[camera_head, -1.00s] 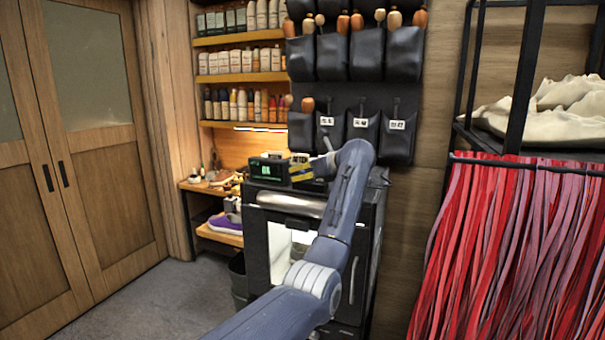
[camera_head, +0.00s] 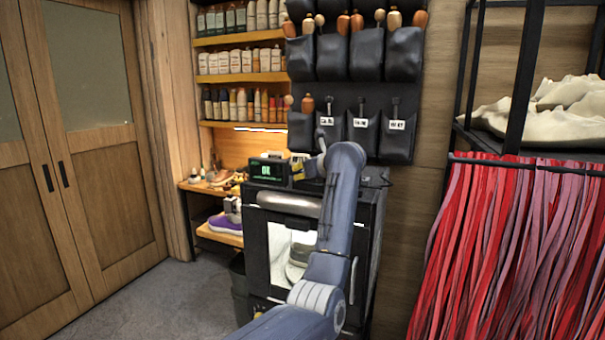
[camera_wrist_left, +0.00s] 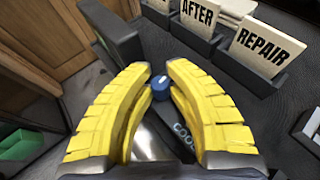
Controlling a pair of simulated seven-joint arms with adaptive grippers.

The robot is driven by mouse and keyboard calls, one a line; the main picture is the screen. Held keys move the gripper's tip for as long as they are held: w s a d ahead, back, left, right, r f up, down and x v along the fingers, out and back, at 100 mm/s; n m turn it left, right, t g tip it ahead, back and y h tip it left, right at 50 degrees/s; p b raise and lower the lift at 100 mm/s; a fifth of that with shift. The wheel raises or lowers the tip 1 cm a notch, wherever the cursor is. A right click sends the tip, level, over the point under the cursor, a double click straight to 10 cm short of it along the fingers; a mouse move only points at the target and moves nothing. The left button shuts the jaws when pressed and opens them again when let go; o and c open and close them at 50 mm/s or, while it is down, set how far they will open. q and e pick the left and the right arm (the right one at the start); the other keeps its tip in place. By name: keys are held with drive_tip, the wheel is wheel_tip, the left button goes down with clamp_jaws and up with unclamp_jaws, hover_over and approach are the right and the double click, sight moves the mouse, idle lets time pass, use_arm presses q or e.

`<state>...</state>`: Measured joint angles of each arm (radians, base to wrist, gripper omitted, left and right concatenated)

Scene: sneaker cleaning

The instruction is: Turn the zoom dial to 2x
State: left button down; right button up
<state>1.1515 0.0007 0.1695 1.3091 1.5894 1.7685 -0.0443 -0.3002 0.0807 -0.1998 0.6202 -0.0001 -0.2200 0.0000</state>
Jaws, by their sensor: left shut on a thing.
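A small blue dial (camera_wrist_left: 160,86) with a pale mark on it stands on a dark device (camera_wrist_left: 170,138) in the left wrist view. Part of the device's lettering shows below the dial, and the rest is hidden by a finger. My left gripper (camera_wrist_left: 160,82) has its yellow fingers closed on the dial from both sides. In the head view my left gripper (camera_head: 308,168) is on top of the dark cabinet, mostly hidden by my wrist. The dial does not show there, and I cannot read any zoom setting.
A box with a green display (camera_head: 267,170) stands left of my gripper on the cabinet (camera_head: 370,235). In the left wrist view, cards marked AFTER (camera_wrist_left: 200,12) and REPAIR (camera_wrist_left: 266,46) stand in dark trays. Hanging pockets (camera_head: 362,135) are behind my arm.

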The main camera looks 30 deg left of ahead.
use_arm(q)
drive_tip(key=shift+m+t+h, duration=0.4)
drive_tip(key=shift+m+t, duration=0.4)
drive_tip(key=shift+t, duration=0.1)
drive_tip(key=c, duration=1.3)
unclamp_jaws()
drive_tip(key=v, duration=1.2)
